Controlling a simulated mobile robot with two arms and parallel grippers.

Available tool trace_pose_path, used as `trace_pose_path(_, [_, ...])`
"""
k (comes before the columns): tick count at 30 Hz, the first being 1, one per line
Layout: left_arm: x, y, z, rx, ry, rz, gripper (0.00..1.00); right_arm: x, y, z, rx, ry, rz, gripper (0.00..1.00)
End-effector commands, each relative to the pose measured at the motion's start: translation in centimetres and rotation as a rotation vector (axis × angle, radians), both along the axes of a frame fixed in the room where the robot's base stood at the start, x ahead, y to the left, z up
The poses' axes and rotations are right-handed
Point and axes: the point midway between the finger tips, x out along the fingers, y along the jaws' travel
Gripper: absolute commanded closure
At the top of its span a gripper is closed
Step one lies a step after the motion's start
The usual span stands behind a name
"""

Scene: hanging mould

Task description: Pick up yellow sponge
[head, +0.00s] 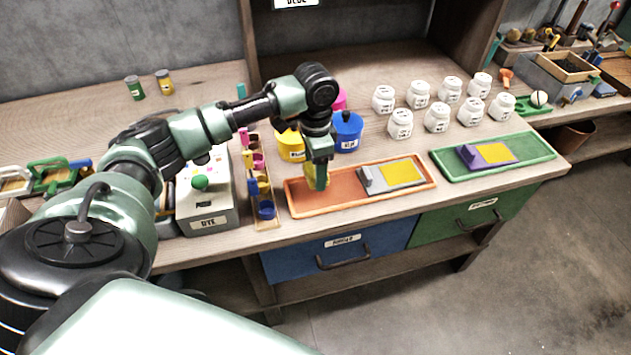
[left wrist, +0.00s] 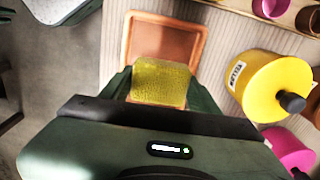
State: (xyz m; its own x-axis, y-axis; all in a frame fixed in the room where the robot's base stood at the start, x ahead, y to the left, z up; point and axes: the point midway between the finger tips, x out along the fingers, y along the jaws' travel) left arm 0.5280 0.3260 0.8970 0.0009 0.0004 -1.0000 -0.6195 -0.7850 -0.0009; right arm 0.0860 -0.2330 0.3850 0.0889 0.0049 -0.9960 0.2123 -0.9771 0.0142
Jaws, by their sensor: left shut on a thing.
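The yellow sponge (left wrist: 163,80) is between the fingers of my left gripper (left wrist: 160,92) in the left wrist view. My left gripper is shut on it. In the head view the left gripper (head: 318,180) points down over the left part of the orange tray (head: 345,198), and a little of the sponge (head: 309,174) shows beside the fingers. I cannot tell whether the sponge touches the tray. My right gripper is not in view.
A grey-framed yellow block (head: 402,173) lies in the tray's right part. A green tray (head: 540,156) stands to the right. Yellow (head: 288,146) and blue (head: 347,132) pots stand behind, white jars (head: 437,118) farther right. A narrow rack of coloured cups (head: 264,190) and the DYE box (head: 207,203) are left.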

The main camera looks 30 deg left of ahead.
Motion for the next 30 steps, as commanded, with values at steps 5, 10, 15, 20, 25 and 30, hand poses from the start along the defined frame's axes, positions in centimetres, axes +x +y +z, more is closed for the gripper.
trace_pose_path(5, [0.1,0.0,5.4,-0.002,-0.005,0.0,0.78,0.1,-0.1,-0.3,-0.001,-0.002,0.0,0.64])
trace_pose_path(10, [0.1,-0.1,9.8,-0.002,-0.005,-0.001,0.78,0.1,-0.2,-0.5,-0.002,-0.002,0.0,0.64])
trace_pose_path(15, [0.1,0.0,12.7,-0.001,-0.002,0.0,0.78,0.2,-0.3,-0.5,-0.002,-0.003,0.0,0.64])
trace_pose_path(20, [0.0,0.0,13.9,0.0,0.0,0.001,0.78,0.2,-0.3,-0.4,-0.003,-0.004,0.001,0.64])
trace_pose_path(25, [0.0,0.0,14.2,0.0,0.001,0.001,0.78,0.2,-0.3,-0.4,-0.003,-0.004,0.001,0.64])
trace_pose_path(30, [0.0,0.0,14.2,-0.001,0.001,0.001,0.45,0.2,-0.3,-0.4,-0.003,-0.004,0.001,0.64])
